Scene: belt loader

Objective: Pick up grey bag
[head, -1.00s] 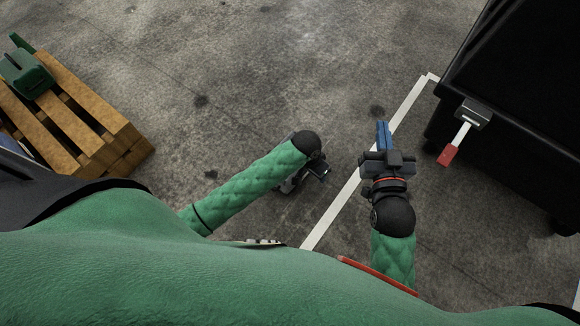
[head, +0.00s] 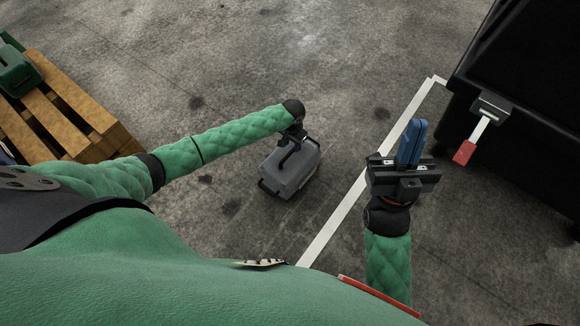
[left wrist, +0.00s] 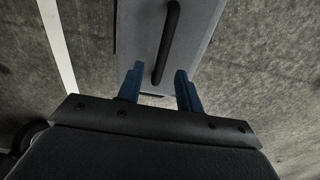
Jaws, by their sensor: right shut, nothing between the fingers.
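The grey bag (head: 290,172) is a boxy grey case with black handles, seen in the head view left of the white floor line. My left gripper (head: 291,146) is at its top side, partly hidden by my wrist. In the left wrist view, the bag's grey face (left wrist: 200,30) fills the top middle, with a long black handle (left wrist: 168,40) on it. The blue fingers of my left gripper (left wrist: 158,80) are apart, with the handle's near end between them and gaps visible. My right gripper (head: 411,142) is shut and empty, right of the white line.
A wooden pallet (head: 60,115) with a green case (head: 14,72) on it stands at the left. A large black machine (head: 535,90) with a red-tipped lever (head: 465,152) stands at the right. The concrete floor beyond the bag is clear.

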